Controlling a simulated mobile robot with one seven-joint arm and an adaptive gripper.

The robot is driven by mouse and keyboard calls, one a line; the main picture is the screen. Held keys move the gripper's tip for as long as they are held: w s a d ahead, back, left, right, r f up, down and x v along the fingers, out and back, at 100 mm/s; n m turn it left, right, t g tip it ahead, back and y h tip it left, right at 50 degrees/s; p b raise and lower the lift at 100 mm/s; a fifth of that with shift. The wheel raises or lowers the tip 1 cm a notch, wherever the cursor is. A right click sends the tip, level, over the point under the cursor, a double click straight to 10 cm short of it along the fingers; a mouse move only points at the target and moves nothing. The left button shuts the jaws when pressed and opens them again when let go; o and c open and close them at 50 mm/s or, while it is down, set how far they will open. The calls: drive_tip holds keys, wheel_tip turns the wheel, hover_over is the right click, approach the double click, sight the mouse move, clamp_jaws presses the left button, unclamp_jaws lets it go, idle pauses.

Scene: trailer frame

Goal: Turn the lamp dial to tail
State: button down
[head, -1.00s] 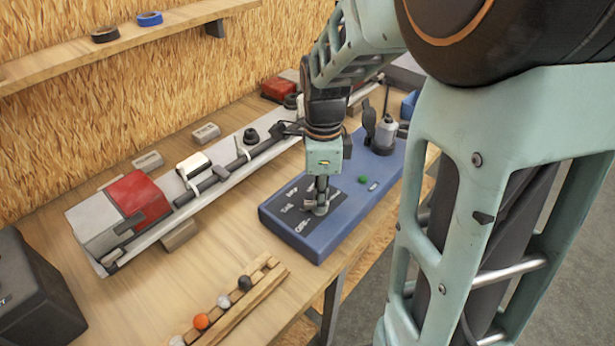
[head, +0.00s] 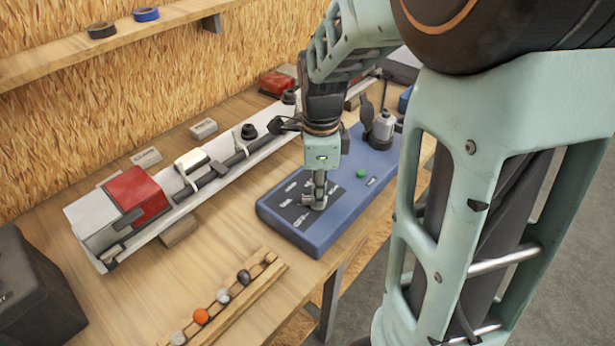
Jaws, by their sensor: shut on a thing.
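A blue control box (head: 330,235) lies on the wooden workbench. Its dark label plate (head: 287,211) has several small white words, too small to read for certain. My gripper (head: 318,204) points straight down over this plate and is shut on the lamp dial. The dial is mostly hidden by the fingers, and I cannot tell which word it points to. A green button (head: 361,173) sits on the box, right of the gripper. A grey cylindrical part (head: 383,126) stands at the box's far end.
A long trailer light bar (head: 221,181) with a red and white lamp (head: 118,207) lies behind the box. A wooden rack (head: 228,302) with several knobs is at the front. A dark case (head: 32,290) stands at left. My arm fills the right.

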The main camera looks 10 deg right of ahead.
drive_tip(key=shift+n, duration=0.6)
drive_tip(key=shift+m, duration=0.6)
drive_tip(key=shift+n, duration=0.6)
drive_tip(key=shift+m+p, duration=0.35)
drive_tip(key=shift+m, duration=0.25)
